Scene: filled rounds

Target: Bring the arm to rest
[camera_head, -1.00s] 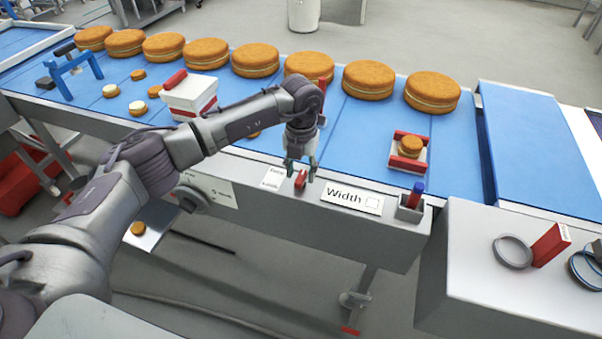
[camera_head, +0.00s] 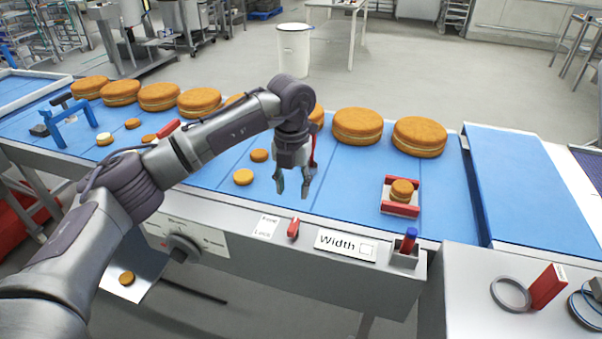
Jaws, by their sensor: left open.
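My left arm comes in from the lower left, bends at the elbow and reaches over the near side of the blue belt (camera_head: 335,190). My left gripper (camera_head: 292,192) points down, open and empty, above the belt's near edge. It is apart from the red lever (camera_head: 293,228) on the front panel, which stands just below it. My right gripper is not in view.
Large filled rounds (camera_head: 358,126) line the belt's far side. Small rounds (camera_head: 243,177) lie left of my gripper. A red-and-white holder (camera_head: 401,207) with a small round stands to the right. A grey ring (camera_head: 510,294) and red block (camera_head: 548,286) lie on the right-hand table.

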